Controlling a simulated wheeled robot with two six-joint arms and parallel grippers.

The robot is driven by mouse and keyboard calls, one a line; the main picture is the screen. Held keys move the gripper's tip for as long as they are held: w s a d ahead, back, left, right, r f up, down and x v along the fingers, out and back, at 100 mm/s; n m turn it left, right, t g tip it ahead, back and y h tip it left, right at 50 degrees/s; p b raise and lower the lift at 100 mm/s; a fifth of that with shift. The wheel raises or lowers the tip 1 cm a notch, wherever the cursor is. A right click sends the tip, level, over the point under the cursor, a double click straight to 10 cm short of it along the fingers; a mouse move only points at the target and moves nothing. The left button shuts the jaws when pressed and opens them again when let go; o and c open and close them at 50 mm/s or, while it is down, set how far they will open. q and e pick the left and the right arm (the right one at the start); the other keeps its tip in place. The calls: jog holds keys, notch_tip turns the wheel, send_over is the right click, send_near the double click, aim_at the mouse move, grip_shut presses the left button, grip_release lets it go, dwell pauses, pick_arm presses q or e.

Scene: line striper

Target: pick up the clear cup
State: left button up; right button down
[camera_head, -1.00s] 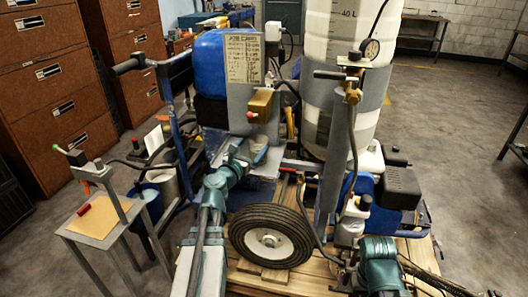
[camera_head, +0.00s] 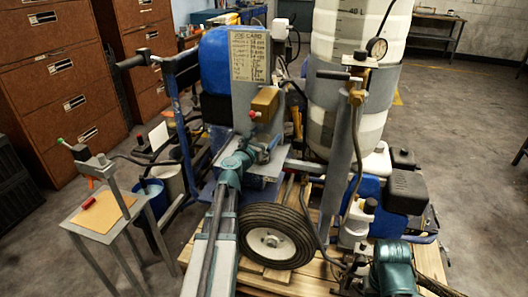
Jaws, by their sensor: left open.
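My left arm reaches forward over the cart, and its gripper (camera_head: 265,150) is open just below the brass-coloured block, in front of the grey panel. The gripper's fingers are small and partly lost against the dark hoses and metal behind them. I cannot make out a clear cup; if it is at the gripper, the wrist and fingers hide it. My right arm shows at the bottom right as a teal joint, but its gripper is not in view.
The cart carries a job card (camera_head: 249,54), a brass-coloured block (camera_head: 265,103), a tall translucent tank (camera_head: 337,105) and a black-tyred wheel (camera_head: 306,252). A small stand (camera_head: 80,222) with a red piece is at left. Brown drawer cabinets (camera_head: 55,75) stand behind.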

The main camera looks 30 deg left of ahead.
pick_arm(q)
grip_shut()
dwell(0.3)
jog(key=shift+r, duration=0.1)
